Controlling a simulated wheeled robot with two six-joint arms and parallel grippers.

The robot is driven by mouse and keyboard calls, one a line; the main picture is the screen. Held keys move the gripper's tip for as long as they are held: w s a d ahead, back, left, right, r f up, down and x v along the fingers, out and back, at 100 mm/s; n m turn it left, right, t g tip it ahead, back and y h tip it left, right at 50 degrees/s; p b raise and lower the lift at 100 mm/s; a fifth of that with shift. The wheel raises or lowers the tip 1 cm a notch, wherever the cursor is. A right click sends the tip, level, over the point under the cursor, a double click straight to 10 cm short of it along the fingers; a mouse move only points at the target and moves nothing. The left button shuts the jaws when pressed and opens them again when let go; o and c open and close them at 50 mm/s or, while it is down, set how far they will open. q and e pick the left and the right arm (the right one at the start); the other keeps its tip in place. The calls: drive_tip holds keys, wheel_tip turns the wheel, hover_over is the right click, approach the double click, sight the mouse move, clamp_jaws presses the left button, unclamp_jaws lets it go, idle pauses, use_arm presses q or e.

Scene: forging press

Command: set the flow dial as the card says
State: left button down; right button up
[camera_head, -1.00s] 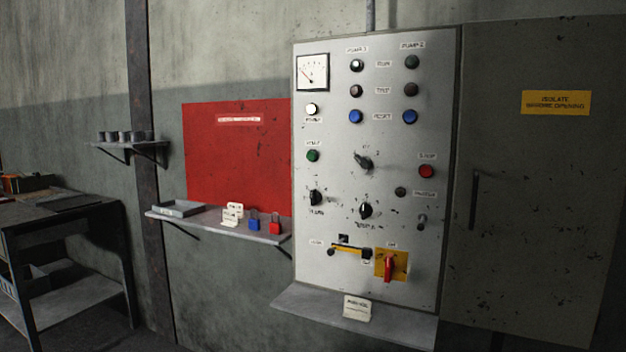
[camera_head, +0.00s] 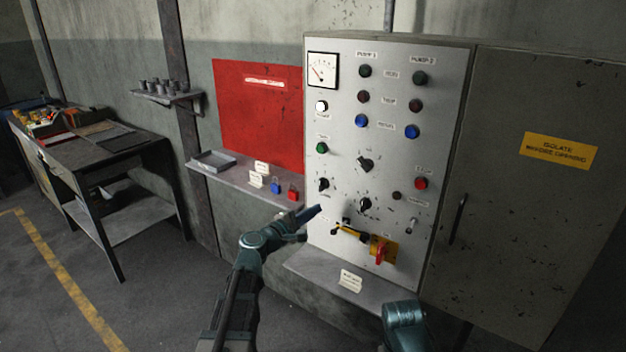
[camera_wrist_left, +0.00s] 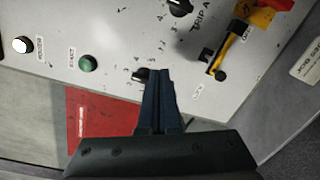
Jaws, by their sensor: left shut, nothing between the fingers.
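The control panel (camera_head: 340,225) stands in front of me. A small black dial (camera_head: 323,185) at its lower left is probably the flow dial; its label is too small to read surely. A second black dial (camera_head: 365,204) sits to its right. In the left wrist view the left dial (camera_wrist_left: 138,74) has numbers around it and is partly hidden by my fingers. My left gripper (camera_head: 318,208) is shut and empty, its tips just below that dial; contact cannot be told. It also shows in the wrist view (camera_wrist_left: 161,74). A card (camera_head: 350,281) lies on the ledge below; its text is unreadable.
A yellow lever (camera_head: 349,231) and a red switch on a yellow plate (camera_head: 381,250) are right of my left gripper. The ledge (camera_head: 310,268) juts out beneath. A shelf with padlocks (camera_head: 230,176) is at the left. Part of my right arm shows at bottom.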

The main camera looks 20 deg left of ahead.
sight(321, 182)
use_arm(q)
drive_tip(key=a+r+n, duration=0.1)
drive_tip(key=a+r+t, duration=0.1)
drive_tip(key=shift+w+a+r+n+y+p, duration=0.2)
drive_tip(key=shift+w+r+n+y+p, duration=0.1)
drive_tip(key=shift+w+n+y, duration=0.1)
drive_tip(key=shift+x, duration=4.45)
drive_tip(key=shift+w+a+r, duration=0.1)
drive_tip(key=shift+w+a, duration=0.05)
drive_tip(key=shift+a, duration=0.25)
drive_tip(key=shift+w+a+r, duration=0.1)
drive_tip(key=shift+w+a, duration=0.05)
drive_tip(key=shift+a, duration=0.25)
drive_tip(key=shift+w+a+f, duration=0.1)
drive_tip(key=shift+a+f, duration=0.05)
drive_tip(key=shift+a, duration=0.25)
idle(1.8)
